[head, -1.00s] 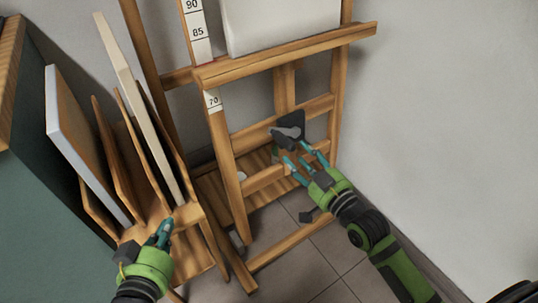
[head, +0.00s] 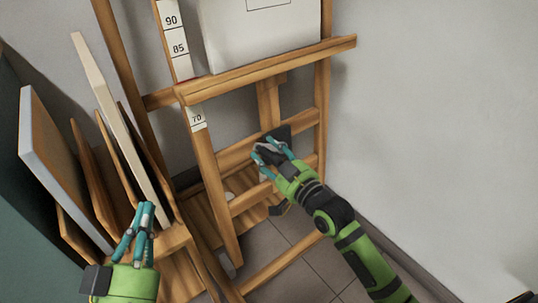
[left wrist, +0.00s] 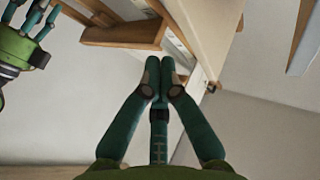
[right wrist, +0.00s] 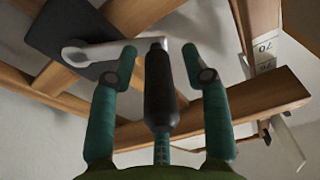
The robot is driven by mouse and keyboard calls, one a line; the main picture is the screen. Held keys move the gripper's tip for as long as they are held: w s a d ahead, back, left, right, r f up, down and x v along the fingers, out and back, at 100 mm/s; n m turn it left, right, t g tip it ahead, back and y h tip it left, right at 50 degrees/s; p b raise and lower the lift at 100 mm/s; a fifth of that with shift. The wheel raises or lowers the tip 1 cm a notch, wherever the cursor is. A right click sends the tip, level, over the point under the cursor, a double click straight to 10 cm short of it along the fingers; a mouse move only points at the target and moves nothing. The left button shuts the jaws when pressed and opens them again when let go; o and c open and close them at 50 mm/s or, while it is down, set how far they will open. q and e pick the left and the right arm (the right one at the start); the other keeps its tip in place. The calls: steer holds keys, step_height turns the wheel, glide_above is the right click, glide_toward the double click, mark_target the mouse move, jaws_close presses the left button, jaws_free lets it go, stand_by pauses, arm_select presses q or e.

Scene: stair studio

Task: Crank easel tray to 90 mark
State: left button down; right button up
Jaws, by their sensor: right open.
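The wooden easel's tray (head: 270,70) carries a white canvas (head: 262,40). A scale strip (head: 174,42) on the left post shows 90 and 85 above the tray and 70 below it; the tray's left end sits below 85. A dark crank plate (head: 279,135) is on the lower easel, partly hidden by my right gripper (head: 268,153). In the right wrist view, the crank has a pale metal arm (right wrist: 85,52) and a black grip (right wrist: 160,88). The grip lies between my right gripper's open fingers. My left gripper (left wrist: 159,68) is shut and empty, its fingertips together.
A wooden rack (head: 176,238) with upright boards, including a pale panel (head: 118,125), stands left of the easel, near my left gripper. A grey wall (head: 440,110) closes off the right. Tiled floor (head: 285,252) shows below the easel.

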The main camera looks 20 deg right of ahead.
jaws_close()
steer(key=shift+r, duration=0.1)
